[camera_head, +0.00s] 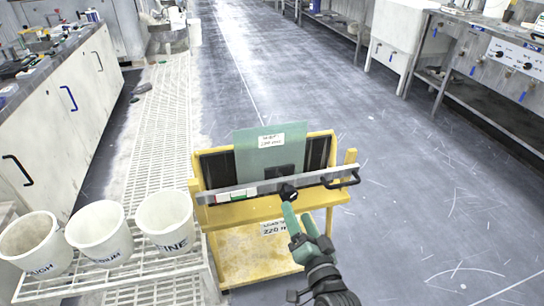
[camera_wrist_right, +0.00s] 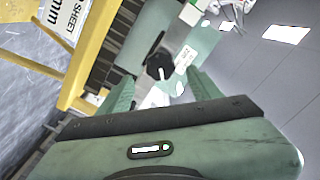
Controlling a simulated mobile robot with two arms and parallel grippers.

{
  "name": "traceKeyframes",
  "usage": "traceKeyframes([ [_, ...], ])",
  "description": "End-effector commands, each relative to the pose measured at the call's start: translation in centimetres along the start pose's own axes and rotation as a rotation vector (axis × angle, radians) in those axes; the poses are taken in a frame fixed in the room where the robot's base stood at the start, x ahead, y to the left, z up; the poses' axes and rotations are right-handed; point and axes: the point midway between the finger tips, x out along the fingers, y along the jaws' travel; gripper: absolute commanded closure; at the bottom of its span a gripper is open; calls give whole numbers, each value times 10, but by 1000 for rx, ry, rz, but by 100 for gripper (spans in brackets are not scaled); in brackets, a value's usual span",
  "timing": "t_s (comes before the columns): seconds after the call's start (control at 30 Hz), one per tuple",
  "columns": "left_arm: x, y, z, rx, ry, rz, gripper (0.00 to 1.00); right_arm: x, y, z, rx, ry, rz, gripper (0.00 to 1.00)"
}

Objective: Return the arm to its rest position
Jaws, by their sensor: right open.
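My right gripper (camera_head: 298,212) reaches up from the bottom of the head view to the front of a yellow stand (camera_head: 235,213). Its green fingers are apart. In the right wrist view the fingers of the right gripper (camera_wrist_right: 163,88) stand either side of a black knob (camera_wrist_right: 160,66), with no visible grip on it. The knob (camera_head: 287,192) sits on a metal bar (camera_head: 235,192) across the stand. A translucent green sheet (camera_head: 258,160) with a white label stands upright behind the bar. My left gripper is not in view.
A black handle (camera_head: 342,181) sticks out at the bar's right end. White buckets (camera_head: 100,232), the clearest marked FINE (camera_head: 167,222), stand on a white rack at left. Cabinets (camera_head: 70,100) line the left, a bench (camera_head: 500,55) the right. Open floor (camera_head: 420,200) lies right of the stand.

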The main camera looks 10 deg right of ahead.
Motion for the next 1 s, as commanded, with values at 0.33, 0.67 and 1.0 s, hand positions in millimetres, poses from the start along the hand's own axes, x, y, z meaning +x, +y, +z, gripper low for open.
traceKeyframes([
  [0.33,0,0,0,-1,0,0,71,-29,58,77,-232,-325,145,36],
  [0.67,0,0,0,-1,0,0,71,-152,176,166,-653,-970,368,36],
  [1.0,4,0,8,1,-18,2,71,-240,231,178,-827,-1319,462,36],
])
